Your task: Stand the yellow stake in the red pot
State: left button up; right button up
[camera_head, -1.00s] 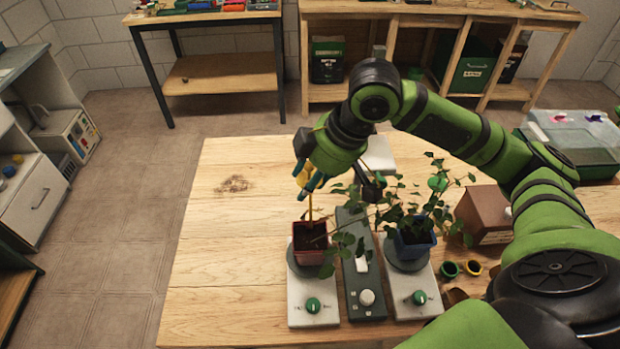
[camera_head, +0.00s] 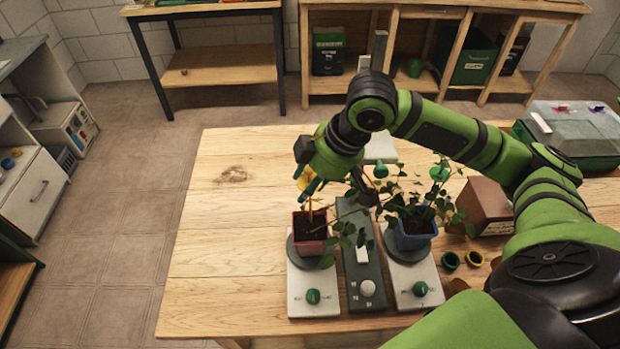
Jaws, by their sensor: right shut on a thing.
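The red pot (camera_head: 309,246) holds dark soil and stands upright on a round dark disc on the left white stand. The yellow stake (camera_head: 310,207) is upright above the soil, its lower end at or in the pot; I cannot tell whether it touches the soil. My right gripper (camera_head: 309,184) is shut on the upper part of the stake, above the pot. My left gripper is not in view.
A blue pot (camera_head: 414,236) with a leafy plant stands right of the red pot, its leaves reaching toward the red pot. A dark control box (camera_head: 362,262) lies between the white stands. A brown box (camera_head: 487,202) is farther right. The table's left side is clear.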

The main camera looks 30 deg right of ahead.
jog(key=o, duration=0.8)
notch_tip(320, 180, up, 10)
dwell(0.6)
